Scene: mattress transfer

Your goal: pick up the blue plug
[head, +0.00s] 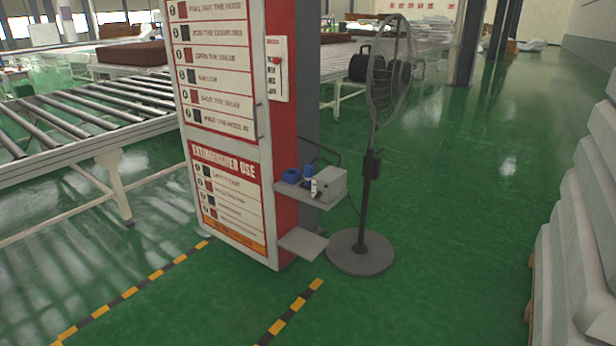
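Two small blue things are on a grey shelf (286,187) on the side of a red and white cabinet. One is a low, round blue piece (291,175) at the left. The other is a smaller upright blue piece (308,169) beside a grey box (330,185). Both are too small to tell for sure which is the plug. A dark cable arcs above the box. Neither of my grippers is in view.
The cabinet (225,185) stands left of a black pedestal fan (360,253). A lower shelf (303,243) juts out below. A roller conveyor (75,135) is at the left, stacked white mattresses (582,250) at the right. Green floor is free in front and between.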

